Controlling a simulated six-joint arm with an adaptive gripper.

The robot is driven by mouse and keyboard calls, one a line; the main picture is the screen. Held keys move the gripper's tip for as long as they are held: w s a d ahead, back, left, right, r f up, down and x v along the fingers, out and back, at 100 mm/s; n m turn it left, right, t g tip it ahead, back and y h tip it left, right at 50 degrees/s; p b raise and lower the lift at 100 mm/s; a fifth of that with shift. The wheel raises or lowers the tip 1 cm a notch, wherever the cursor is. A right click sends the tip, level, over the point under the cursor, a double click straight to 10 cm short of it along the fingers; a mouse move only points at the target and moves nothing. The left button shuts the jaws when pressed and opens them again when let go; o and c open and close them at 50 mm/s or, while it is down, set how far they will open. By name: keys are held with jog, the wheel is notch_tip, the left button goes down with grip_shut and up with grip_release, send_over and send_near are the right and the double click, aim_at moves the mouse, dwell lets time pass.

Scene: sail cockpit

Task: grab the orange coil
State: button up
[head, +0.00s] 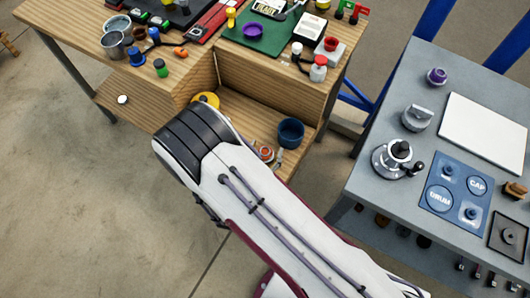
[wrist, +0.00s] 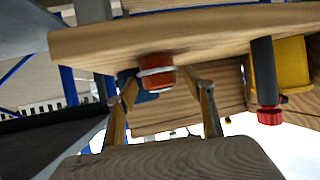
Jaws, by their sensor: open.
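The orange coil (head: 266,153) sits in the low wooden well of the bench, partly hidden by my arm in the head view. In the wrist view, an orange-red coil with a pale band (wrist: 157,78) shows beyond and between my fingertips, against the wood. My gripper (wrist: 164,92) is open and empty, with one finger on each side of the coil in the picture. I cannot tell the exact gap to the coil.
A dark blue pot (head: 291,132) stands right of the coil in the well. A yellow object (head: 207,99) is at its left. A dark rod with a red end (wrist: 269,112) hangs at the right in the wrist view. A grey table (head: 370,160) stands to the right.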

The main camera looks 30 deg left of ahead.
aim_at(265, 151)
jog(key=shift+c, duration=0.3)
jog(key=c, duration=1.1)
jog(key=shift+c, duration=0.3)
jog(key=shift+r, duration=0.3)
jog(key=shift+c, duration=1.3)
jog(key=shift+r, duration=4.75)
grip_shut()
